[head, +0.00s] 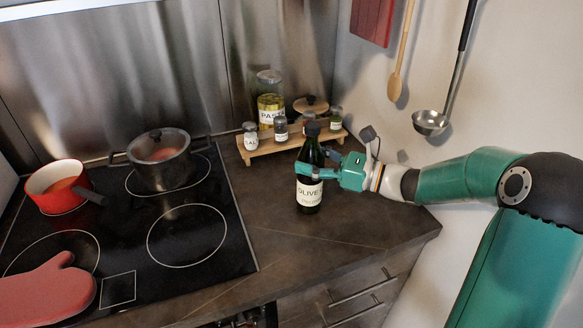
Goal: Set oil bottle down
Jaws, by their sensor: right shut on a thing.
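The oil bottle (309,194) is dark green with a white label reading "OLIVE" and a dark cap. It is upright over the dark countertop (300,245), in front of a small wooden rack. My right gripper (318,172) comes in from the right and is shut around the bottle's body, just above the label. I cannot tell from this angle whether the bottle's base touches the counter. My left gripper is not in view.
The cooktop (130,225) at left carries a red pot (57,188) and a dark lidded pot (160,160). The counter in front of the bottle is clear.

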